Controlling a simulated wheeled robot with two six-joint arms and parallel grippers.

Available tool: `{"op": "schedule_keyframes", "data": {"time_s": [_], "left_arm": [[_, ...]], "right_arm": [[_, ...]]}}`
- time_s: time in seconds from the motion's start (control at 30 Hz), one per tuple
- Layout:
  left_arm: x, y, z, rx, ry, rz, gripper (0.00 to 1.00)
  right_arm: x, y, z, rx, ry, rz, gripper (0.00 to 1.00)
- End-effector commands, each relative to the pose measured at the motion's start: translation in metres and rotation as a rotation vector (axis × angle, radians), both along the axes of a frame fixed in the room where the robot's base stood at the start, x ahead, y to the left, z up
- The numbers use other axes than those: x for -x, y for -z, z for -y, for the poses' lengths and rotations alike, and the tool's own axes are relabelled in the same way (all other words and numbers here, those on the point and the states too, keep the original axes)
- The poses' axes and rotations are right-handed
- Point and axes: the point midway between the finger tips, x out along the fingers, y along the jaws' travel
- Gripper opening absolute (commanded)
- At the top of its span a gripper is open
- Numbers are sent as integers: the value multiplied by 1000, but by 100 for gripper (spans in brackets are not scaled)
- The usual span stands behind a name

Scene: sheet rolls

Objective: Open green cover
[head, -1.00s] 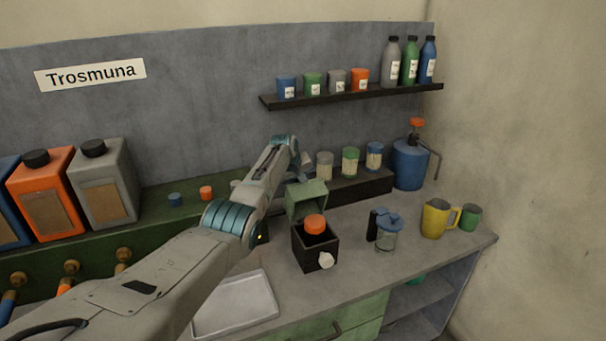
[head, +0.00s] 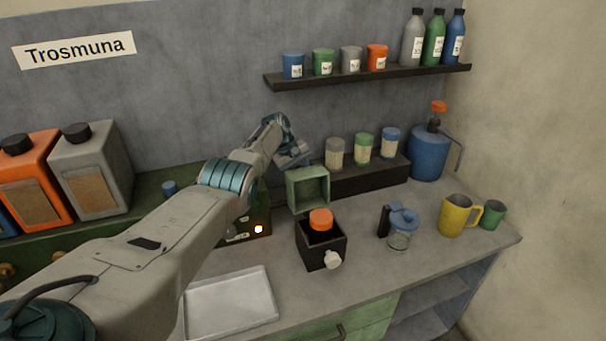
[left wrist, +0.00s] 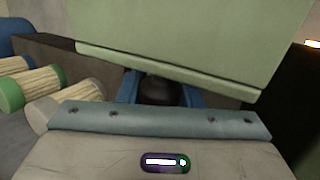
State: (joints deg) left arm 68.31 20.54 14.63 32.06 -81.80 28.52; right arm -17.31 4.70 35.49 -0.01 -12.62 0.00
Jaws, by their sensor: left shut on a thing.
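The green cover (head: 308,190) is a hollow square lid. It stands swung up at the back of a small black box (head: 322,252), with its hollow inside facing the front. An orange cap (head: 321,219) shows in the box's open top, and a white knob (head: 332,260) is on its front. My left gripper (head: 304,162) is behind the cover's upper edge. In the left wrist view, its blue fingers (left wrist: 158,91) are shut on a dark round knob (left wrist: 160,90) by the cover (left wrist: 190,42), which hides part of the grip. My right gripper is not in view.
A metal tray (head: 232,301) lies at the front left of the counter.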

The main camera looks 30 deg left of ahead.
Motion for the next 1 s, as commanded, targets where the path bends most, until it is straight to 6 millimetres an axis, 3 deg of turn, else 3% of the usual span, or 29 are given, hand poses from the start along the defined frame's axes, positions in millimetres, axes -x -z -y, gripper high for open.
{"op": "schedule_keyframes", "data": {"time_s": [0.27, 0.3, 0.4, 0.77, 1.0], "left_arm": [[1, 1, 1, 1, 1, -3, 0], [1, 1, 1, 1, 1, -3, 36], [1, 1, 1, 1, 1, -3, 54], [1, -3, -1, 0, 1, -1, 54], [7, -32, -14, -1, -1, 1, 54]], "right_arm": [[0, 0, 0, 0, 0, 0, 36], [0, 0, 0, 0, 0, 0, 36], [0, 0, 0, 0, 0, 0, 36], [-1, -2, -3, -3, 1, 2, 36], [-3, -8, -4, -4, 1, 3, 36]]}}
